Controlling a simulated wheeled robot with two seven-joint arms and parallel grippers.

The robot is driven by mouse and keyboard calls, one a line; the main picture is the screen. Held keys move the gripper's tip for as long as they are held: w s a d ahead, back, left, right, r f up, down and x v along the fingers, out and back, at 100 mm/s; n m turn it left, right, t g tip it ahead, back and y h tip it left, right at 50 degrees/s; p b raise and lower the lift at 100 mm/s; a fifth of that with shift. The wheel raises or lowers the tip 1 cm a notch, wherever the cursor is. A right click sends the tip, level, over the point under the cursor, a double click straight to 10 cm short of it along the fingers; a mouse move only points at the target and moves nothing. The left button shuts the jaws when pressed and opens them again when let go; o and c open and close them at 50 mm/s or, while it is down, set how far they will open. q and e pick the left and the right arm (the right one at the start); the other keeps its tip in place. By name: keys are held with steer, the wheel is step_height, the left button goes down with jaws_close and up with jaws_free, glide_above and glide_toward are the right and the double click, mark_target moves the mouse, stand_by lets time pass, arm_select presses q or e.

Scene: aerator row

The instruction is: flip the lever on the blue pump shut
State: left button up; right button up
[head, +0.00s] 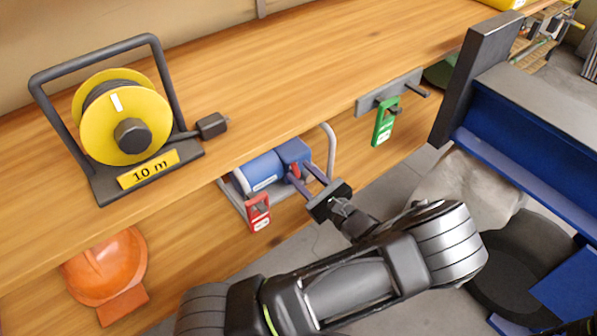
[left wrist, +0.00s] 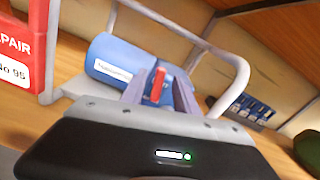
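The blue pump (head: 262,171) sits in a grey tube frame under the edge of the wooden shelf. In the left wrist view the pump (left wrist: 117,62) shows a white label on its body. Its small red lever (head: 295,171) is on the side facing my gripper; in the left wrist view the lever (left wrist: 158,86) stands roughly upright. My left gripper (head: 308,178) is at the pump with its two fingers apart. The lever appears between the fingertips in the left wrist view; I cannot tell whether they touch it. My right gripper is not in view.
A red tag (head: 258,212) hangs at the pump frame's front. A green tag (head: 385,121) hangs from a bracket to the right. A yellow cable reel (head: 125,118) stands on the shelf (head: 300,60). An orange helmet (head: 105,268) hangs at lower left. A blue bench (head: 520,175) is at right.

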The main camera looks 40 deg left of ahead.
arm_select(q)
steer(key=shift+x, duration=1)
steer(key=shift+c, duration=0.4)
jaws_close()
